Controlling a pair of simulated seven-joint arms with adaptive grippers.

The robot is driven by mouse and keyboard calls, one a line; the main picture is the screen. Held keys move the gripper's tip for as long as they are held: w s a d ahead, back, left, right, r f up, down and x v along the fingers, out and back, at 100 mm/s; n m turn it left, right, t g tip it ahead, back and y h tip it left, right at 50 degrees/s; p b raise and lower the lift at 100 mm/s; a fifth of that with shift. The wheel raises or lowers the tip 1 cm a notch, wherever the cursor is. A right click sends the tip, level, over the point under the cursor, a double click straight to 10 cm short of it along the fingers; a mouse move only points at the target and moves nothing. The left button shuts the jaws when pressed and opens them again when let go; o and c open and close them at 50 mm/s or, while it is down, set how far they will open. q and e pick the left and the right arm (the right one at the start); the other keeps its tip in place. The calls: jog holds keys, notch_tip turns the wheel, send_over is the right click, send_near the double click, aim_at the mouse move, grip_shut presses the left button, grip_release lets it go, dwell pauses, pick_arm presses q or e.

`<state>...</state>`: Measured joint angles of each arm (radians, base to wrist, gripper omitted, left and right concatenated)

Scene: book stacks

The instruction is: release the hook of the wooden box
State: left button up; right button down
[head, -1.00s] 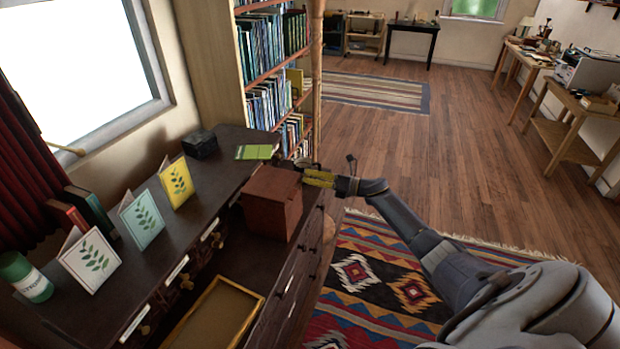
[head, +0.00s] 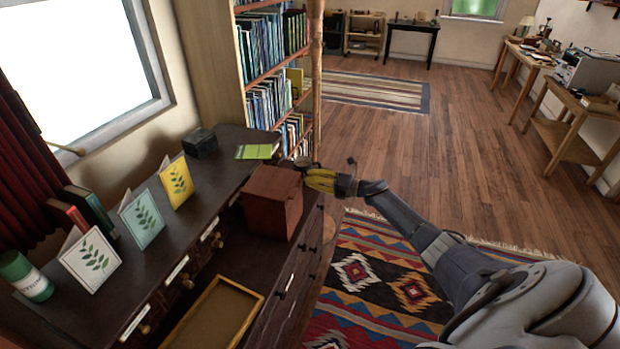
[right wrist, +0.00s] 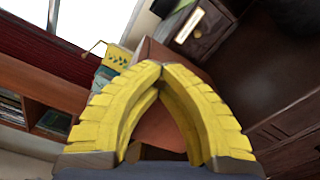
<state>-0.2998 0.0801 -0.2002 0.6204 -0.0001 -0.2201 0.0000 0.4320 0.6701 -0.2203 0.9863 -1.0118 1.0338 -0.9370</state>
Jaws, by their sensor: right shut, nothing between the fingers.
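The wooden box (head: 272,202) is a closed reddish-brown box on the dark wooden cabinet. It also shows behind the fingers in the right wrist view (right wrist: 152,50). I cannot make out its hook in either view. My right gripper (head: 312,178) has yellow fingers and is just right of the box's upper part in the head view. In the right wrist view, the right gripper's fingertips (right wrist: 161,68) meet with nothing between them, in front of the box. I cannot tell whether they touch it. My left gripper is not in view.
A shallow tray (head: 252,318) lies in front of the wooden box. A bookcase (head: 245,75) stands behind. Open floor lies right.

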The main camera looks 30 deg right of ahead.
jog(key=shift+d+f+m, duration=0.1)
jog(key=shift+f+m, duration=0.05)
jog(key=shift+m, duration=0.65)
jog(key=c, duration=1.4)
grip_release()
jog(key=shift+f, duration=0.1)
jog(key=shift+c, duration=0.2)
jog(key=v, duration=1.2)
jog(key=shift+w, duration=0.1)
